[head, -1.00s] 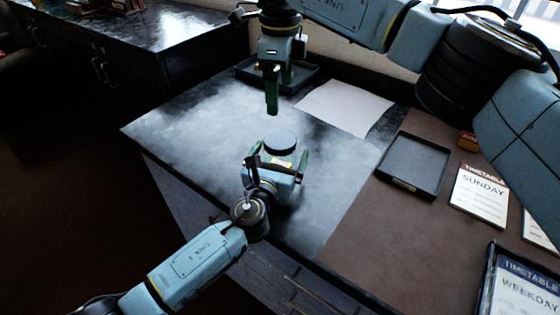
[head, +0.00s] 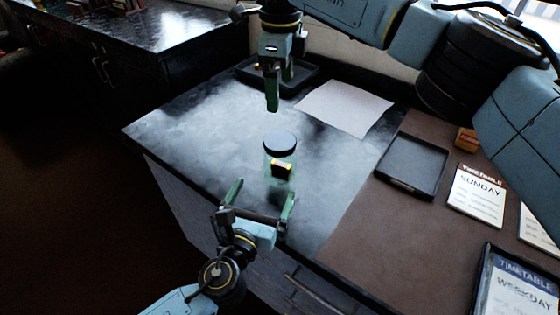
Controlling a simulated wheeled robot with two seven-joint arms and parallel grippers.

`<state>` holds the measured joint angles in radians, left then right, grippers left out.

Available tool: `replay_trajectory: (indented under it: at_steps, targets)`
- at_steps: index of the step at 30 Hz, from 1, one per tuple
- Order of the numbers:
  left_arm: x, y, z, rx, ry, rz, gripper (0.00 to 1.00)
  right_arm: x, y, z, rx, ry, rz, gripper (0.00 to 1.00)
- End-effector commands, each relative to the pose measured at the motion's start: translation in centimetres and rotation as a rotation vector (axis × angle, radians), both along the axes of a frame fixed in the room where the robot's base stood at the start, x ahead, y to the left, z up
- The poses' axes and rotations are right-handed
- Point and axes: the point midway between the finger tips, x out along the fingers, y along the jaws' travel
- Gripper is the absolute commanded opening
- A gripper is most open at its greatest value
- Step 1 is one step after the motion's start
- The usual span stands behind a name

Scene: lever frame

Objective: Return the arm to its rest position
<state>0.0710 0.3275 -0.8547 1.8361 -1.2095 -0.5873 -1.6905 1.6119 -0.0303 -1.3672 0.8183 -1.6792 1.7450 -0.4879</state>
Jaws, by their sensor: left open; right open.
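My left gripper (head: 258,196) is open and empty at the near edge of the dark tabletop, its fingers pointing away toward the jar. A clear jar (head: 270,172) with a dark lid and a yellow-and-black label stands upright on the tabletop just beyond the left fingertips, apart from them. My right gripper (head: 272,100) points down above the far part of the table, behind the jar. It is open and holds nothing that I can see; one finger partly covers the other.
A white sheet (head: 344,107) lies behind the jar to the right. A dark tray (head: 248,71) is at the back, and an empty black tray (head: 412,167) is on the brown mat (head: 370,232). Timetable cards (head: 478,195) lie at right. The tabletop left of the jar is clear.

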Motion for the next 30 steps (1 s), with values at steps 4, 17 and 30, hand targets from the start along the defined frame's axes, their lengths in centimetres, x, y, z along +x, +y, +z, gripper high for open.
replay_trajectory:
  at_steps: [4,17,30]
  targets:
    - [-0.6,0.2,0.0,0.000,-0.001,0.000,0.97,0.0,0.0,0.0,0.000,0.000,0.000,0.93]
    - [-0.6,0.2,0.0,0.000,-0.001,0.000,0.97,0.0,0.0,0.0,0.000,0.000,0.000,0.93]
    - [-0.6,0.2,6.1,0.000,-0.001,0.000,0.97,0.0,0.0,6.1,0.000,0.000,0.000,0.93]
